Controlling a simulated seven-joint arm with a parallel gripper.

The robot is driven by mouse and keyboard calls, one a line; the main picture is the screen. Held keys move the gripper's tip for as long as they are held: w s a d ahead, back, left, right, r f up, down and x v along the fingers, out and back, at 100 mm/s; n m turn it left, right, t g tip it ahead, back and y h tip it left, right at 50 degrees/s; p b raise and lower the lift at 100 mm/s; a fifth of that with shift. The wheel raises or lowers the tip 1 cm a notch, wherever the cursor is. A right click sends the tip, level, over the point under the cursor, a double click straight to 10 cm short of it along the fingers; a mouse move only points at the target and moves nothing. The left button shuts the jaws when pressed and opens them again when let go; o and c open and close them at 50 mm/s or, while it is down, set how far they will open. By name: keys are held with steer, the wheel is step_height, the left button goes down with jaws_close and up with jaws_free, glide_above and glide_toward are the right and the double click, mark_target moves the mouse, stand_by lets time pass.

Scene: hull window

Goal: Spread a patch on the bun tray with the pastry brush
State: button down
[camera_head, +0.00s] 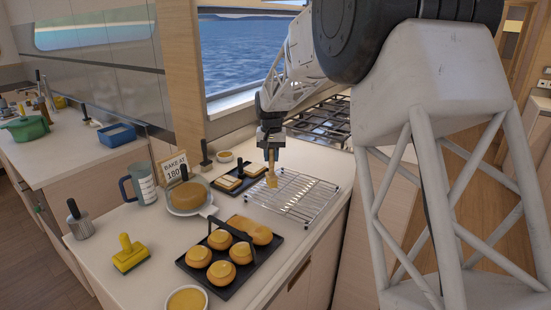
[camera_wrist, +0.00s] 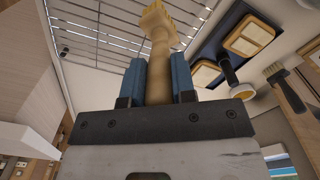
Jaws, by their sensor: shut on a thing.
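My gripper (camera_head: 271,138) is shut on the wooden handle of the pastry brush (camera_head: 271,178). The brush hangs bristles down over the left part of the wire cooling rack, apart from the bun tray. The bun tray (camera_head: 238,281) is dark and lies at the front of the counter, holding several glossy golden buns.
The wire rack (camera_head: 320,197) lies behind and right of the tray. A bowl of yellow glaze (camera_head: 187,300) is at the front edge.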

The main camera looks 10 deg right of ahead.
steer(key=s+a+r+m, duration=0.3)
steer(key=s+a+m, duration=0.8)
steer(key=s, duration=0.4)
steer(key=shift+a, duration=0.75)
steer(key=shift+r, duration=0.1)
steer(key=shift+w+a+f, duration=0.4)
steer(key=shift+f, duration=0.25)
steer(key=shift+w+a+f, duration=0.35)
steer(key=shift+w+f, duration=0.1)
steer(key=shift+f, duration=0.25)
steer(key=shift+w+a+f, duration=0.4)
steer(key=shift+f, duration=0.25)
